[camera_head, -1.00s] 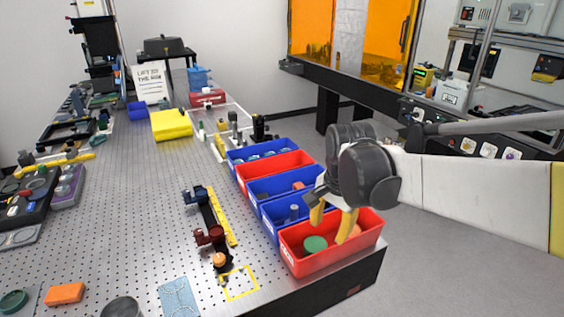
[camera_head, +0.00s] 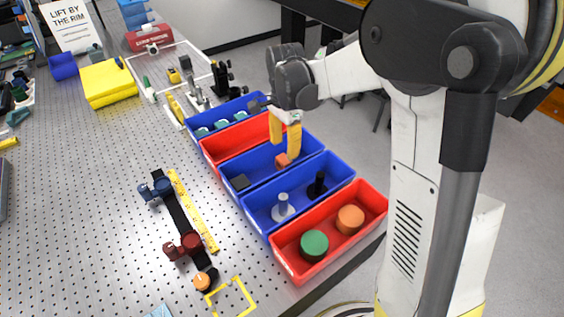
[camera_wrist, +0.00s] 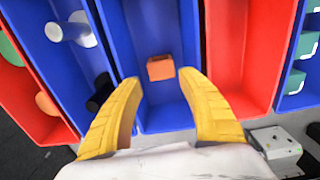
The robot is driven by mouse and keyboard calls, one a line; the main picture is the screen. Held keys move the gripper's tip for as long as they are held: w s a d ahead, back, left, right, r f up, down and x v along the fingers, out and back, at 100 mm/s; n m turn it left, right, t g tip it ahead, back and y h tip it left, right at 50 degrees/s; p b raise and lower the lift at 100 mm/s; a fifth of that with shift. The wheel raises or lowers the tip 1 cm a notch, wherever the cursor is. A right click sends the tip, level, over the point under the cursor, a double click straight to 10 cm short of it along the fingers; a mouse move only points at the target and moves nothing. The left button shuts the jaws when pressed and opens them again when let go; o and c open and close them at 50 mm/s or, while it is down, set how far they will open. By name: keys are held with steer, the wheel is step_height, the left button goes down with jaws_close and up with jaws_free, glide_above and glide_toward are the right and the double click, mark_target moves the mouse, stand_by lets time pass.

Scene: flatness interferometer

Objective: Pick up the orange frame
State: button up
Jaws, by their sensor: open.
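The orange frame (camera_head: 283,160) looks like a small boxy orange piece. It lies in the middle blue bin (camera_head: 318,142), and it also shows in the wrist view (camera_wrist: 160,68) on the bin's blue floor. My gripper (camera_head: 285,150) is above this bin with its yellow fingers pointing down. In the wrist view the fingers (camera_wrist: 160,82) are spread apart and empty, with the orange piece between and beyond their tips. I cannot tell the exact height gap. A dark square piece (camera_head: 239,182) lies at the left end of the same bin.
Bin walls stand close on both sides: a red bin (camera_head: 207,151) behind, a blue bin (camera_head: 248,208) with posts in front. The front red bin (camera_head: 294,272) holds a green and an orange cylinder (camera_head: 350,219). The perforated table (camera_head: 90,200) is largely clear at left.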

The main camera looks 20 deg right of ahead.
mark_target(284, 159)
step_height(284, 159, down, 7)
steer(key=b, duration=0.2)
steer(key=shift+w+b, duration=0.15)
steer(key=shift+b, duration=0.15)
steer(key=shift+r, duration=0.1)
steer(key=c, duration=0.9)
